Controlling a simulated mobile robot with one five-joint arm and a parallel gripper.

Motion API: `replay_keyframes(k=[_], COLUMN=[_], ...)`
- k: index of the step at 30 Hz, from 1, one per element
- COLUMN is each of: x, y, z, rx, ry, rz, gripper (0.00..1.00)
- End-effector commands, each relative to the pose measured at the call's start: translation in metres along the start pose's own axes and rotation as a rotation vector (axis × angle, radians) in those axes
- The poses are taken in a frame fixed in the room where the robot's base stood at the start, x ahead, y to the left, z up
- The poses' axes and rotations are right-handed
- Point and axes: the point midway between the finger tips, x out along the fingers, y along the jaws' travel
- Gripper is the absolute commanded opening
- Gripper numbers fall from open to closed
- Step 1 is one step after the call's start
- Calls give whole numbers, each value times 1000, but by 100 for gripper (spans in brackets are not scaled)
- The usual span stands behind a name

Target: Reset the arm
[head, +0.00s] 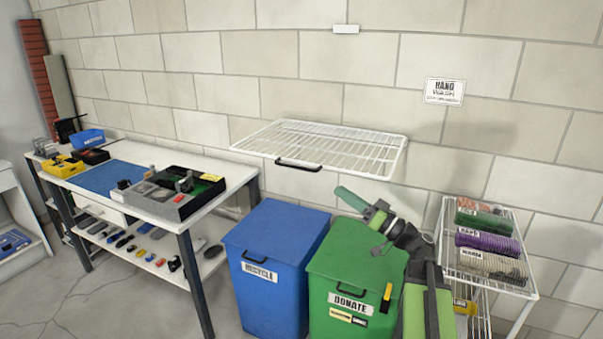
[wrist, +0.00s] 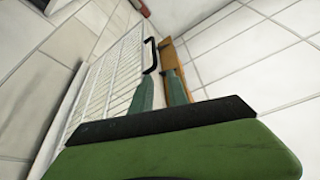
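My green and black arm rises at the lower right of the head view. My gripper (head: 356,208) is in front of the wall, above the green bin and below the front right of the wire shelf. In the wrist view, the two teal fingers of my gripper (wrist: 160,84) stand apart with a gap between them. Nothing shows held between them. A brown strip (wrist: 171,58) shows behind the right finger; I cannot tell what it is.
A white wire shelf (head: 348,146) with a black handle juts from the wall. A blue bin (head: 262,290) and a green bin (head: 330,275) stand below. A workbench (head: 222,166) with trays is at left. A wire rack (head: 446,225) with mesh bundles is at right.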

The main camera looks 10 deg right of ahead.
Motion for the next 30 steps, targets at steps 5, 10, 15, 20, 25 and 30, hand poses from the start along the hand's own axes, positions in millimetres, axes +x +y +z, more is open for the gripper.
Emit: replay_keyframes(k=[5, 10, 15, 20, 25, 30], x=[36, 100, 110, 56, -15, -79], y=[-21, -76, -121, -129, -99, -62], z=[25, 116, 250, 357, 386, 371], rx=[25, 29, 44, 78, 85, 95], ry=[-29, -231, -670, -1177, -1500, -1647], rz=[-61, -167, -189, -17, 312, 709], gripper=[20, 20, 20, 20, 20, 20])
